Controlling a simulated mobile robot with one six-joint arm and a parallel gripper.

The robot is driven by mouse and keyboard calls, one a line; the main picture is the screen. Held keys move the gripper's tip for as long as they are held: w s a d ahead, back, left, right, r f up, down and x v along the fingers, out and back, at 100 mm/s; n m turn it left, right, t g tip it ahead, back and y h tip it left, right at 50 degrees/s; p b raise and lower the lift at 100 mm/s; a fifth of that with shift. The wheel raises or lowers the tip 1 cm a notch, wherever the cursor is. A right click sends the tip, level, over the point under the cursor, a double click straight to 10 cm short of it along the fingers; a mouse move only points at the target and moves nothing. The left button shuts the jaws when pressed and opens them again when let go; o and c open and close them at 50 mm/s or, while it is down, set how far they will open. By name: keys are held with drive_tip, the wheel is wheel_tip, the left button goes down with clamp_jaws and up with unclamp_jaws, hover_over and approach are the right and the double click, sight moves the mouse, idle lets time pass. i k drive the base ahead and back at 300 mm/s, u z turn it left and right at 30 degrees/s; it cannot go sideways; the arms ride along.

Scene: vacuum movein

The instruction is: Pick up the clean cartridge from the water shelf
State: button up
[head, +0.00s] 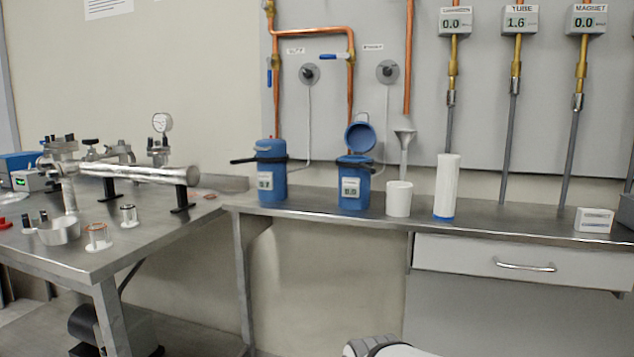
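A tall white cylinder with a blue bottom end, which looks like the clean cartridge (448,185), stands upright on the steel shelf (330,207) along the wall. A white cup (399,199) stands just left of it, close beside it. Two blue housings stand further left on the same shelf. The left housing (271,172) is closed, with a dark handle. The right housing (354,187) has its round lid (360,137) tilted up. A white and grey rounded part of my arm shows at the bottom edge. My gripper is not in view.
Copper pipes and a funnel (404,127) hang above the shelf. Grey hoses run down from gauges on the right. A small white box (594,220) stands at the shelf's right. A drawer (520,262) sits below. A steel table (150,240) with a metal tube is at left.

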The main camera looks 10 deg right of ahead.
sight(448, 170)
drive_tip(key=z, duration=2.75)
drive_tip(key=k, duration=0.85)
drive_tip(key=u, duration=1.65)
drive_tip(key=i, duration=0.9)
